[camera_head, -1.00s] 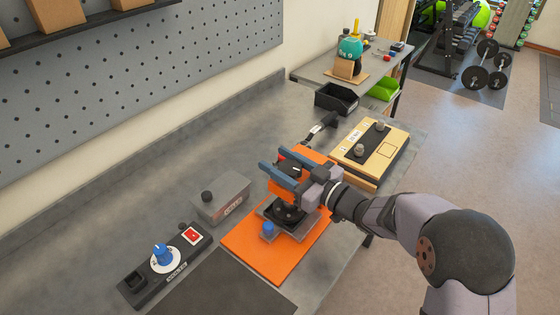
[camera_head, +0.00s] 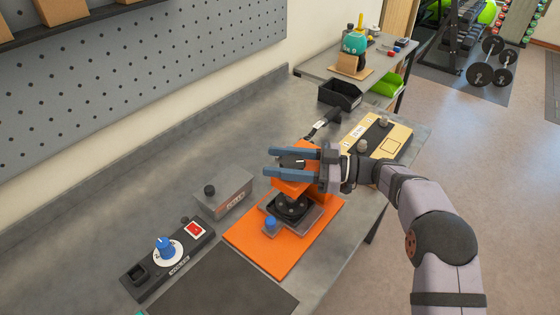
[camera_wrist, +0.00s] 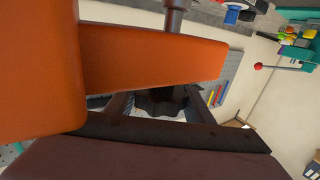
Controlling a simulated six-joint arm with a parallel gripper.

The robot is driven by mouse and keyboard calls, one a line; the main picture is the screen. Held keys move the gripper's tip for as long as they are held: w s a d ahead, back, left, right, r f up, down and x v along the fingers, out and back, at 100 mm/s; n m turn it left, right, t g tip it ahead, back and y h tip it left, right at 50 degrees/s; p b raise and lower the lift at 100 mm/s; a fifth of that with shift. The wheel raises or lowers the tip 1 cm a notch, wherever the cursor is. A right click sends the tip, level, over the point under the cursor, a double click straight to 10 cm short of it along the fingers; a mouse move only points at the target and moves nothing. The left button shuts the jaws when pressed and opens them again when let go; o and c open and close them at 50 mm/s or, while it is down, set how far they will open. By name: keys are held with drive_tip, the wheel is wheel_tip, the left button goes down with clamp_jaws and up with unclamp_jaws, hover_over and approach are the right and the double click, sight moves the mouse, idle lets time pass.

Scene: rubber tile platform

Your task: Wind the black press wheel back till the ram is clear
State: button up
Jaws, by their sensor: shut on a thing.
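The press (camera_head: 318,181) has an orange body on an orange base plate (camera_head: 262,258). My gripper (camera_head: 268,162) reaches in from the right at the top of the press. Its two blue fingers lie level and point left. They are shut on the black press wheel (camera_head: 290,163), which is mostly hidden between them. In the wrist view the dark wheel (camera_wrist: 165,102) shows between the fingers, beside the orange body (camera_wrist: 150,58). A grey metal shaft (camera_wrist: 177,14) meets the orange arm there. A black round plate (camera_head: 291,206) sits below; the ram's clearance cannot be told.
A blue piece (camera_head: 270,224) is on the press's front. A grey box (camera_head: 224,194) and a control panel with a blue knob (camera_head: 165,246) stand left.

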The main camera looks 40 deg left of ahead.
drive_tip(key=shift+s+d+r+n+g+h+b, duration=0.15)
drive_tip(key=shift+n+g+h+b, duration=0.2)
drive_tip(key=shift+n+g+h, duration=0.4)
drive_tip(key=shift+s+d+f+n+g+h+b, duration=0.15)
drive_tip(key=shift+n+g+h+b, duration=0.3)
drive_tip(key=shift+g, duration=0.4)
drive_tip(key=shift+a+r, duration=0.1)
drive_tip(key=o, duration=1)
wheel_tip(320, 180, up, 10)
drive_tip(key=shift+p, duration=0.35)
